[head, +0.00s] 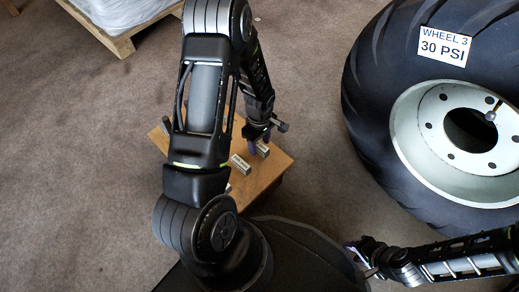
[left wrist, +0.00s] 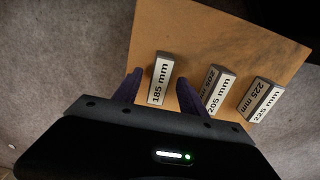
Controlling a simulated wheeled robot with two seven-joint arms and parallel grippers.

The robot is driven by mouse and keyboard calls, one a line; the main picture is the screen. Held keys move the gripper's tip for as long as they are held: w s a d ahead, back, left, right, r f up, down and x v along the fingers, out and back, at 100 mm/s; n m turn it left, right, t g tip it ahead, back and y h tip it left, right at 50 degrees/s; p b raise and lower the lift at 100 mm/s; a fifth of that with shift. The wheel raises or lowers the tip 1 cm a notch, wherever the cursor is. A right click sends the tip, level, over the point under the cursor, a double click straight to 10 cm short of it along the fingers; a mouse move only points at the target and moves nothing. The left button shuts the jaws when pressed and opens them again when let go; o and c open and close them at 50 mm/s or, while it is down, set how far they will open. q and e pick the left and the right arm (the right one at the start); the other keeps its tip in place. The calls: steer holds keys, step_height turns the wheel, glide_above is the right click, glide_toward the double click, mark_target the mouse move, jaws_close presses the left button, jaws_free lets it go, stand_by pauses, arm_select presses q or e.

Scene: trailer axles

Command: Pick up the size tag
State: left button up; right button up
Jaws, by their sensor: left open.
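Three size tags, small grey blocks with white printed faces, lie in a row on a wooden board. In the left wrist view they read 185 mm (left wrist: 161,80), 205 mm (left wrist: 219,92) and 225 mm (left wrist: 260,101). My left gripper (left wrist: 158,82) is open, its purple fingers on either side of the 185 mm tag; I cannot tell whether they touch it. In the head view my left gripper (head: 258,140) is over the board beside two visible tags (head: 240,164), partly hidden by my arm. My right gripper (head: 364,254) is at the lower right, away from the tags, its jaws unclear.
The wooden board (head: 266,178) is the top of a low box or stand on brown carpet. A large wheel (head: 440,125) labelled WHEEL 3, 30 PSI lies to the right. A wooden pallet (head: 122,42) with a wrapped load is at the upper left. Carpet at left is clear.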

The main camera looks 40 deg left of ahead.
arm_select(q)
steer(key=shift+f, duration=0.65)
steer(key=shift+c, duration=0.2)
jaws_close()
stand_by(0.3)
